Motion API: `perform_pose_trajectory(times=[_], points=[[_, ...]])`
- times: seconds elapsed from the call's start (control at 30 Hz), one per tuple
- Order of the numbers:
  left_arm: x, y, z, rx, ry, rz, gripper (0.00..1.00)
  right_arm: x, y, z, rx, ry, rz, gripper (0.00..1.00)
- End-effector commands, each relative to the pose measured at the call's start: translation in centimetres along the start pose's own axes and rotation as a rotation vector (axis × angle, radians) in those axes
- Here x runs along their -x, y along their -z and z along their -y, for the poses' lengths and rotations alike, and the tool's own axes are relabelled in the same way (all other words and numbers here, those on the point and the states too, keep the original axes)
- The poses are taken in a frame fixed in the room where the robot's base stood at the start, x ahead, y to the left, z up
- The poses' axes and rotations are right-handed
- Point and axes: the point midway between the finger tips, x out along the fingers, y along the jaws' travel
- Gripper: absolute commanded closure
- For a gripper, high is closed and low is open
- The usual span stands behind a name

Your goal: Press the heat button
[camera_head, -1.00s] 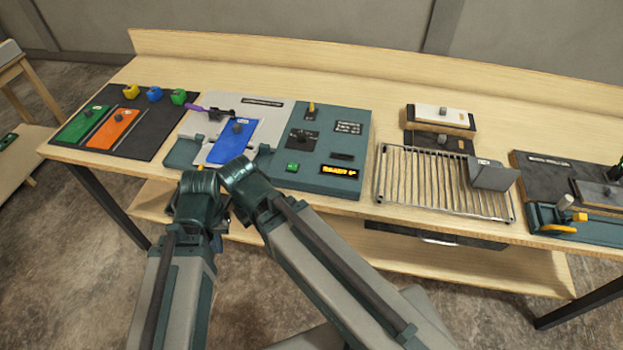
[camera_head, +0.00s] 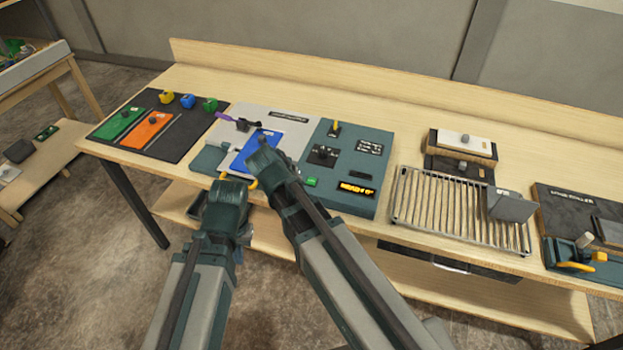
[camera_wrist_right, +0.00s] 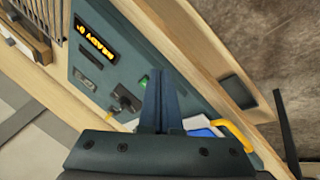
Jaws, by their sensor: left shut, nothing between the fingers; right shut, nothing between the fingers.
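The teal console (camera_head: 372,178) stands on the bench with a small green button (camera_head: 312,182) near its front left, which looks like the heat button. In the right wrist view the green button (camera_wrist_right: 144,82) shows just beside my right fingertips; whether they touch it I cannot tell. An amber display (camera_head: 357,189) to its right appears to read READY. My right gripper (camera_wrist_right: 157,76) is shut and empty. In the head view its arm reaches over the blue panel (camera_head: 258,160). My left gripper (camera_head: 226,180) is shut and empty near the bench's front edge; its fingertips are mostly hidden.
A yellow handle (camera_wrist_right: 235,134) is close to my right gripper. A black knob (camera_wrist_right: 125,98) sits on the console near the button. A wire rack (camera_head: 455,210) stands to the right, and a dark mat (camera_head: 187,138) with coloured plates to the left.

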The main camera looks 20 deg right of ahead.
Motion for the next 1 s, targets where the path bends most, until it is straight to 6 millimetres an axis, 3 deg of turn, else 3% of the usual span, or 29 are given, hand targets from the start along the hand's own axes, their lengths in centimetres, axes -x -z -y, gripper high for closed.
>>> perform_pose_trajectory(times=[0.03, 0.1, 0.3, 0.77, 1.0], points=[[0.4, 0.0, 0.0, 0.0, 0.0, 0.0, 1.0, -0.1, 2.7, -1.4, -0.041, -0.048, -0.041, 1.0], [0.6, 0.0, 0.1, 0.0, 0.0, 0.0, 1.0, -0.2, 5.1, -3.1, -0.089, -0.107, -0.096, 1.0], [1.0, -0.1, 0.1, -0.001, 0.0, 0.0, 1.0, -0.1, 9.3, -6.3, -0.167, -0.206, -0.204, 1.0], [0.9, -0.1, 0.1, 0.0, 0.0, 0.0, 1.0, -0.1, 10.0, -6.9, -0.18, -0.225, -0.226, 1.0], [-0.2, 0.0, 0.0, 0.0, 0.0, 0.0, 1.0, -1.1, 9.7, -6.4, -0.18, -0.224, -0.225, 1.0]])
